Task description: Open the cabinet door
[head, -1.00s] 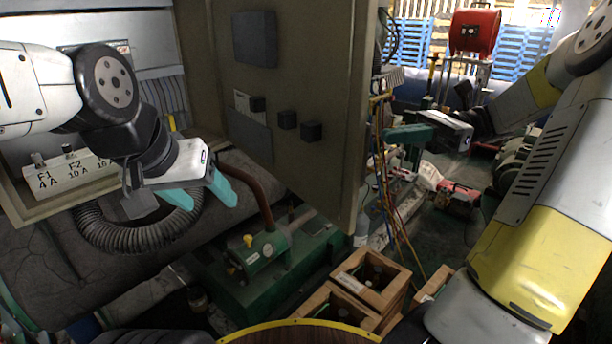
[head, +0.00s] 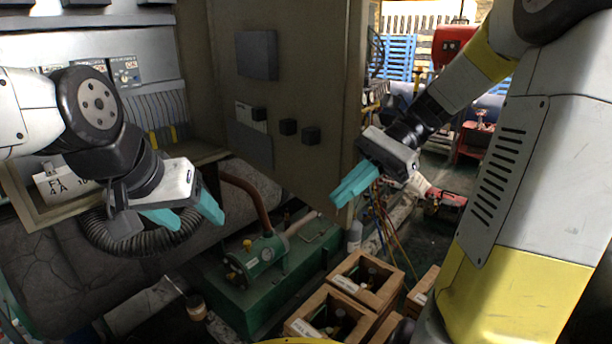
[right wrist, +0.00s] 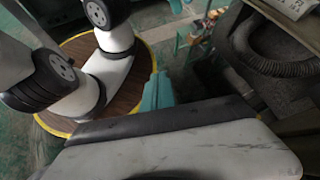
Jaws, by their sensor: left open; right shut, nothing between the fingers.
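The cabinet door (head: 305,85) stands swung out from the cabinet (head: 140,65) in the head view, its inner face with dark boxes turned toward me. The cabinet interior shows at the left. My left gripper (head: 190,218) is open and empty in front of the cabinet's lower edge. My right gripper (head: 345,192) is shut and empty, its teal fingers at the lower free edge of the door; I cannot tell whether they touch it. The right wrist view shows the teal fingers (right wrist: 157,95) close together with nothing between them.
A green pump (head: 255,260) sits on the floor below the door. Wooden crates (head: 350,295) with bottles stand to its right. A corrugated hose (head: 140,238) hangs below the cabinet. A red reel (head: 445,45) and blue pallets are at the back.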

